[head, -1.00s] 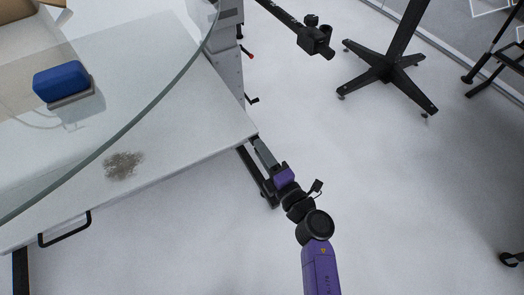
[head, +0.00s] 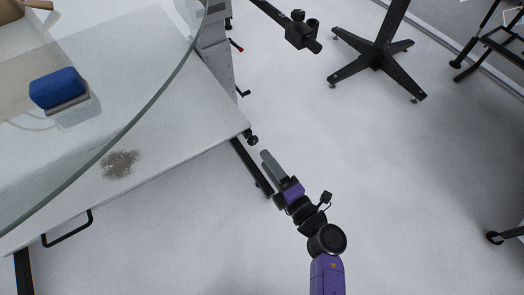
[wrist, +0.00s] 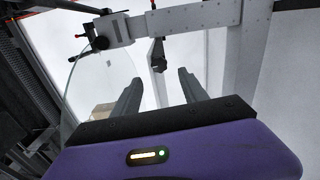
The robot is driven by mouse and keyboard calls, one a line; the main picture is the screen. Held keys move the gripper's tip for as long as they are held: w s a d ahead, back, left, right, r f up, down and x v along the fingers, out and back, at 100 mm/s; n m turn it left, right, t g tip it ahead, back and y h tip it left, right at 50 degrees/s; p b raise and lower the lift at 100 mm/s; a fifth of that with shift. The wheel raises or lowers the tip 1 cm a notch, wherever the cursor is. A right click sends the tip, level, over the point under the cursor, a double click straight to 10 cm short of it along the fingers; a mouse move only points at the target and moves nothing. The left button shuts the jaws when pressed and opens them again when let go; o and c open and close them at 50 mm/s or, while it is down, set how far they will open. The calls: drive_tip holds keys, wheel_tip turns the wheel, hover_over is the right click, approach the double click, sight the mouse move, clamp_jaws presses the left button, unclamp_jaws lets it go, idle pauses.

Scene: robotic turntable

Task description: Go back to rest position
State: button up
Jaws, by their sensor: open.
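My gripper (head: 268,160) is at the end of my purple and black arm, in the middle of the head view. It hangs beside the corner of the white table, over the floor, and touches nothing that I can see. In the wrist view its two grey fingers (wrist: 158,88) stand apart with nothing between them. A blue block (head: 57,88) on a grey base sits on the round glass turntable (head: 150,105) at the left, far from my gripper.
The white table (head: 175,135) with a dark stain lies under the glass at the left; its corner and leg are close to my gripper. A black star-footed stand (head: 378,58) is at the upper right.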

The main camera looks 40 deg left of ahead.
drive_tip(key=shift+s+d, duration=0.1)
drive_tip(key=shift+d, duration=0.15)
idle(0.4)
